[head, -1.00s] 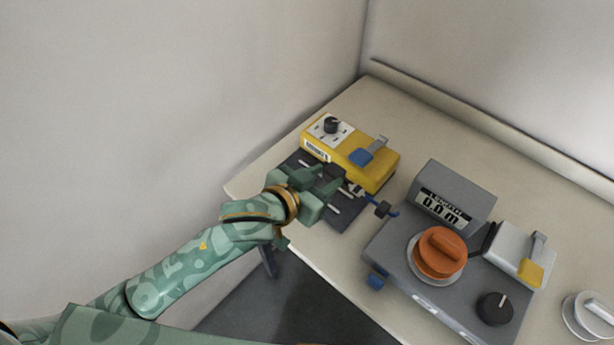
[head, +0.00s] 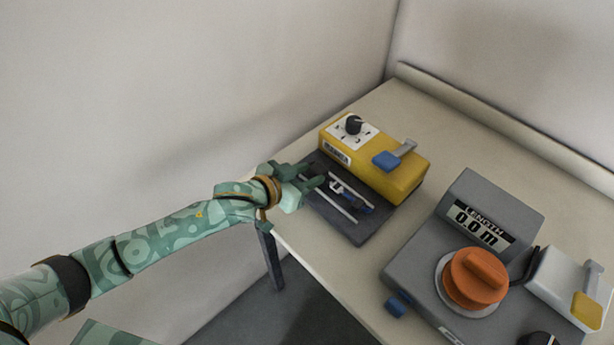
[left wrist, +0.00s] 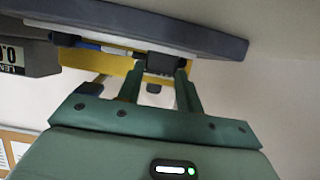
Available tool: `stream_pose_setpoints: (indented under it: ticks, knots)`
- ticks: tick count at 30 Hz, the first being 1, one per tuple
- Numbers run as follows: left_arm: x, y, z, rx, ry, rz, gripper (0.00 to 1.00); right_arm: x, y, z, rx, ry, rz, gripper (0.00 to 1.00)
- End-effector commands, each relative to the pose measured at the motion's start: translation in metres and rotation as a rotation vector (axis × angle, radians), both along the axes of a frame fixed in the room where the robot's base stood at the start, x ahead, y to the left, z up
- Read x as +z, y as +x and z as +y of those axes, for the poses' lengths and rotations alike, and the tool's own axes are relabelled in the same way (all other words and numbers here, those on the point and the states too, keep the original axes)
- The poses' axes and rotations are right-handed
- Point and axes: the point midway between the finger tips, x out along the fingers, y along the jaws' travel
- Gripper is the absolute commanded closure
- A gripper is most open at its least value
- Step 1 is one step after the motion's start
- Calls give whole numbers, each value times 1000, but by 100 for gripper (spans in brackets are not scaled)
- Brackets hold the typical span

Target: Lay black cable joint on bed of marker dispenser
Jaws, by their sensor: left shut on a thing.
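The marker dispenser (head: 400,178) is a yellow box with a flat dark bed (head: 362,232) in front of it, with light strips on the bed. My left gripper (head: 312,180) is over the left part of the bed. In the left wrist view its fingers (left wrist: 160,85) are shut on a small black block, the black cable joint (left wrist: 160,62), close against the bed (left wrist: 215,38). A dark and blue piece (head: 362,206) shows between the strips; whether it is joined to the block is unclear. The fingers partly hide the block. My right gripper is out of view.
A grey length meter (head: 420,262) with an orange knob (head: 474,278) stands right of the dispenser, with a narrow table gap between. A white and yellow device (head: 570,285) is at far right. The table's front edge (head: 300,255) runs close to the bed.

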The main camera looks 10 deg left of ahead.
Motion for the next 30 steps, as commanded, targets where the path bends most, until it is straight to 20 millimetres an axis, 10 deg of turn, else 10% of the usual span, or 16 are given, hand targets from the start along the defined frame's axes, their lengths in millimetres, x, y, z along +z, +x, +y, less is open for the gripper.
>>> stream_pose_setpoints:
  ticks: [8, 9, 11, 21, 30]
  knots:
    - [-1, 0, 0, 1, 0, 1, 89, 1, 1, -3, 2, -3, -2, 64]
    - [-1, 0, 0, 1, 1, 1, 59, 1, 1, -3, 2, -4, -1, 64]
    - [-1, 0, 0, 1, 1, 1, 42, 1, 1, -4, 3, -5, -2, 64]
    - [3, 0, 0, 1, 1, -1, 42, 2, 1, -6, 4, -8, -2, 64]
    - [29, -47, 31, 1, 2, 1, 42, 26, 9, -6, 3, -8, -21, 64]
